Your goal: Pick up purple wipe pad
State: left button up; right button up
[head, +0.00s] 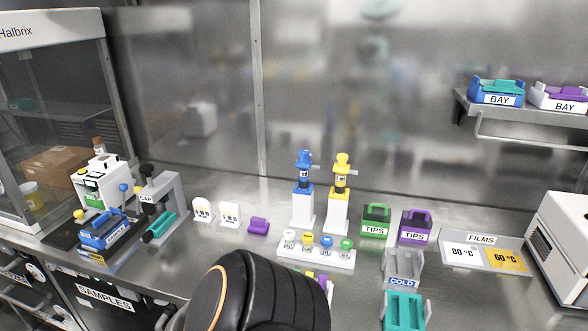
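A small purple pad-like block (258,226), which looks like the purple wipe pad, lies on the steel bench. It is right of two small white labelled blocks and left of the white bottle rack. Nothing touches it from above. A black rounded link of my own arm stands in the foreground below it, apart from it in the picture. Neither gripper's fingers show. Another purple item (323,281) is partly hidden behind my arm link, and I cannot tell what it is.
Blue and yellow dispensers (303,190) stand behind the bottle rack (316,253). Green and purple TIPS boxes (416,226), a COLD holder (403,268) and a FILMS tray (483,252) are to the right. A CAP device (160,207) is left. Some bench around the pad is clear.

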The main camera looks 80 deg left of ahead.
aim_at(258, 225)
jog(key=u, duration=1.55)
